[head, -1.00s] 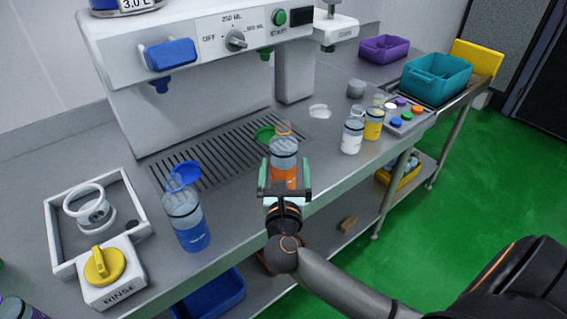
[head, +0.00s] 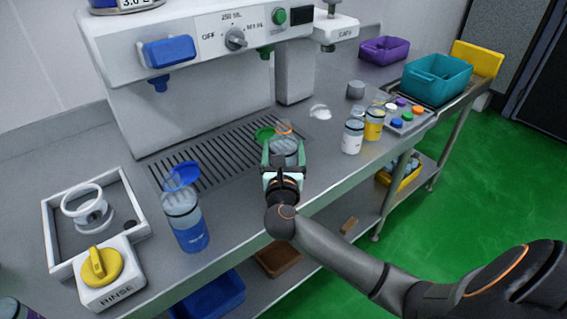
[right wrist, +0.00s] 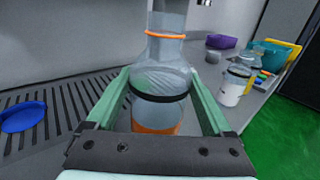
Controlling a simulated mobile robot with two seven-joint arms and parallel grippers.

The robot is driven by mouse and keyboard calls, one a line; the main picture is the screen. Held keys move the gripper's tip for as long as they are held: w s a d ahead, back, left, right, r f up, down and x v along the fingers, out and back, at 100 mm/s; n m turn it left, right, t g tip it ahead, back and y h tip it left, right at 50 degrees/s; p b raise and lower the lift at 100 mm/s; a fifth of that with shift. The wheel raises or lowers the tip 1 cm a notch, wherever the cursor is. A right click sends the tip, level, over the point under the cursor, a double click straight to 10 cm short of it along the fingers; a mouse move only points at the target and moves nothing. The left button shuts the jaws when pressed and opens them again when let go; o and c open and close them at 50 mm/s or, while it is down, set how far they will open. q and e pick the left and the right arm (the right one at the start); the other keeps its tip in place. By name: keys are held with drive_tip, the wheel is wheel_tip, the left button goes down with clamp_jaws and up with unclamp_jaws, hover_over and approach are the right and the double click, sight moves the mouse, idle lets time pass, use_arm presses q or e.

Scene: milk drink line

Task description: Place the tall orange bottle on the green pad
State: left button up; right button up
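The tall orange bottle (head: 284,150), clear with an orange band and neck ring, stands upright on the counter's front part. My right gripper (head: 284,158) is around it, open, a finger on each side; in the right wrist view the bottle (right wrist: 160,80) fills most of the gap between the fingers (right wrist: 160,100), with narrow gaps visible. Its orange lower part is mostly hidden by my gripper in the head view. The green pad (head: 264,133) lies just behind the bottle on the drip grate, partly hidden by it. My left gripper is not in view.
A blue-filled bottle (head: 186,222) stands left, with a blue pad (head: 184,175) behind it. White (head: 352,137) and yellow (head: 374,124) bottles stand right, near a button panel (head: 410,122). The dispenser (head: 200,110) overhangs the grate. A rinse station (head: 112,275) is far left.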

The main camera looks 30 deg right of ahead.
clamp_jaws()
idle(0.5)
drive_tip(key=shift+r, duration=0.15)
